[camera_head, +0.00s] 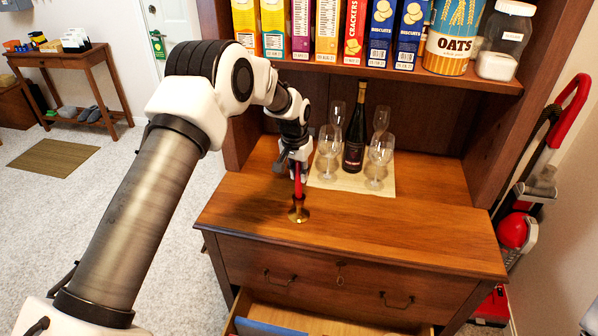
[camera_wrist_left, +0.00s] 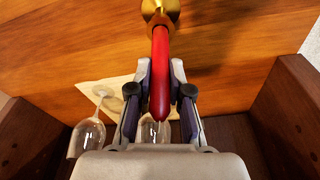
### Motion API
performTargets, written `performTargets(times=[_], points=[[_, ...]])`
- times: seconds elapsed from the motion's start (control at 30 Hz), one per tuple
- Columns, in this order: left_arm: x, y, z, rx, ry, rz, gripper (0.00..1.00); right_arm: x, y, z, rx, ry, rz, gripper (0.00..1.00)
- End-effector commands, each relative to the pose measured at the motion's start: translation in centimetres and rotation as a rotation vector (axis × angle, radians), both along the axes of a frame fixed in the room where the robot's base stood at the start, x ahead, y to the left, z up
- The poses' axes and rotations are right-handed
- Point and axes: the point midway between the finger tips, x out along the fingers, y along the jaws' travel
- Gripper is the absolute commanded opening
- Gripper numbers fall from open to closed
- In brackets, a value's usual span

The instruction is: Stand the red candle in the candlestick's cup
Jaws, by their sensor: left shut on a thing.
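The red candle (camera_head: 298,183) is upright between the fingers of my left gripper (camera_head: 297,168), which is shut on it. In the left wrist view, the red candle (camera_wrist_left: 160,75) runs between the two fingers of the left gripper (camera_wrist_left: 160,85). The brass candlestick (camera_head: 298,212) stands on the hutch's wooden top, directly below the candle. In the left wrist view, the candle's lower end meets the candlestick (camera_wrist_left: 160,12) at its cup; I cannot tell how deep it sits. My right gripper is not in view.
A dark wine bottle (camera_head: 355,135) and several glasses (camera_head: 381,155) stand on a pale mat (camera_head: 388,190) just right of the gripper. A drawer (camera_head: 300,318) below is open. The top's right front is clear.

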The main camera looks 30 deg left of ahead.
Motion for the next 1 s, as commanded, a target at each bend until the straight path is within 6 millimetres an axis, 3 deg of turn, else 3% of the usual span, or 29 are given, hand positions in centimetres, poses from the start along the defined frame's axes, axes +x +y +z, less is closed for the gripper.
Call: performTargets(times=[1.0], points=[[0.0,0.0,-2.1,0.000,0.000,0.000,0.00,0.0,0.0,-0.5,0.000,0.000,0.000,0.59]])
